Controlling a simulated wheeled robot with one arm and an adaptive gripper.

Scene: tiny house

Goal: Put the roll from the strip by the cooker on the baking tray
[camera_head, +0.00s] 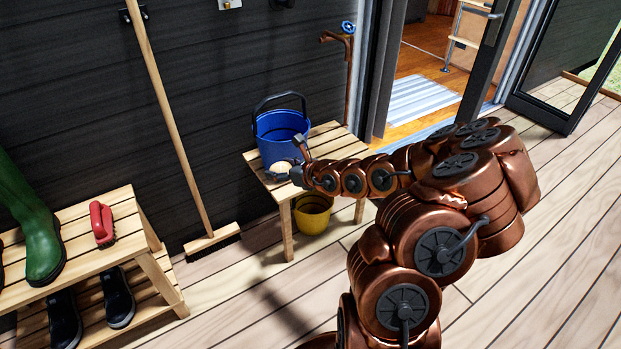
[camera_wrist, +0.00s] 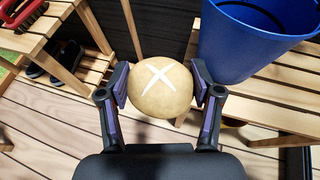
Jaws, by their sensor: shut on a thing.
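The roll (camera_wrist: 161,90) is round and light brown with a pale cross on top. My gripper (camera_wrist: 160,88) is shut on it, one finger on each side, in the wrist view. In the head view the roll (camera_head: 279,168) shows small at the end of my outstretched arm, by the front left corner of a slatted wooden stool. My gripper (camera_head: 296,172) is partly hidden there by my arm. I cannot tell whether the roll touches the stool. No baking tray and no cooker are in view.
A blue bucket (camera_head: 281,133) stands on the stool (camera_head: 330,140), with a yellow bucket (camera_head: 311,214) under it. A broom (camera_head: 172,120) leans on the dark wall. A shoe rack (camera_head: 85,245) holds boots and a red brush (camera_head: 102,222). An open doorway (camera_head: 430,75) is at upper right.

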